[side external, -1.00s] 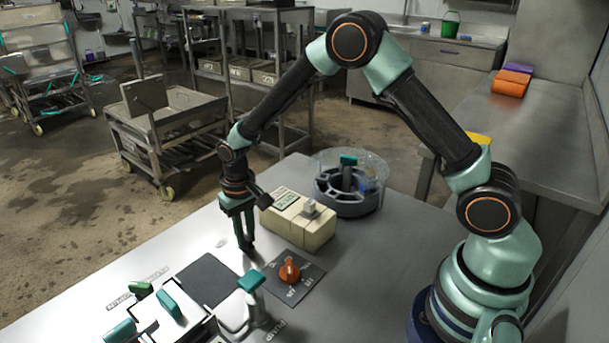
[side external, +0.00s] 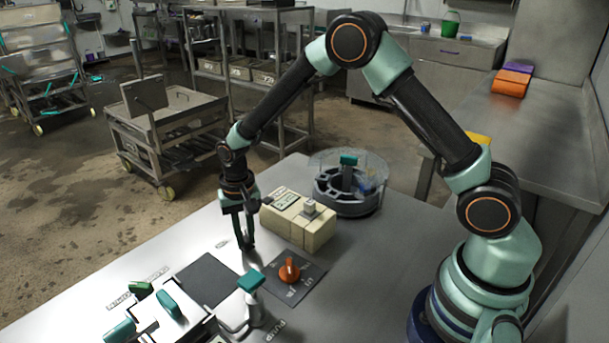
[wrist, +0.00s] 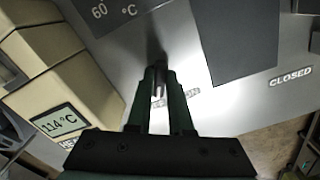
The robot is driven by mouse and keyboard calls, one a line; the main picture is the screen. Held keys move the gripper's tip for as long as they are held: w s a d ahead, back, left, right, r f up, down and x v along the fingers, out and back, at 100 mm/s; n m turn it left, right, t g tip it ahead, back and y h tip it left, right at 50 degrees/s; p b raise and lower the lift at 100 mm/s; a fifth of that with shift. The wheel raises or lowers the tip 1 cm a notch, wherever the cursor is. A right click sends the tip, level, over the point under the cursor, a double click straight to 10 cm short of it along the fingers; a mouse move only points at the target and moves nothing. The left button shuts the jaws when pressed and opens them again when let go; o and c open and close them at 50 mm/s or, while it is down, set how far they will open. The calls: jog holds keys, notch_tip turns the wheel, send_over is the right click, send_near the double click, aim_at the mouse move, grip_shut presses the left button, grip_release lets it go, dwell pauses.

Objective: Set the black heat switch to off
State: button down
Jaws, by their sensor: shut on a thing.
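My gripper (side external: 247,244) points straight down at the metal table, left of the cream box, with its fingers close together. In the wrist view, my gripper (wrist: 160,80) is shut on a small, narrow part between its fingertips, which I take to be the black heat switch (wrist: 159,91). Most of the switch is hidden by the fingers, and its on or off position cannot be read. A label on the table by the fingers is partly covered. In the side view the switch is hidden behind my fingers.
The cream box (side external: 302,227) with a display stands close right of my gripper. An orange knob (side external: 289,270) is nearer the camera. A dark square plate (side external: 207,279) lies left of the knob, with teal-handled parts (side external: 168,305) at the front. A round clear-walled container (side external: 347,190) stands behind.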

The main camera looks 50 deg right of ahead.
aim_at(245, 237)
jog(key=c, duration=0.8)
grip_release()
notch_tip(245, 237, up, 12)
jog(key=shift+r, duration=0.1)
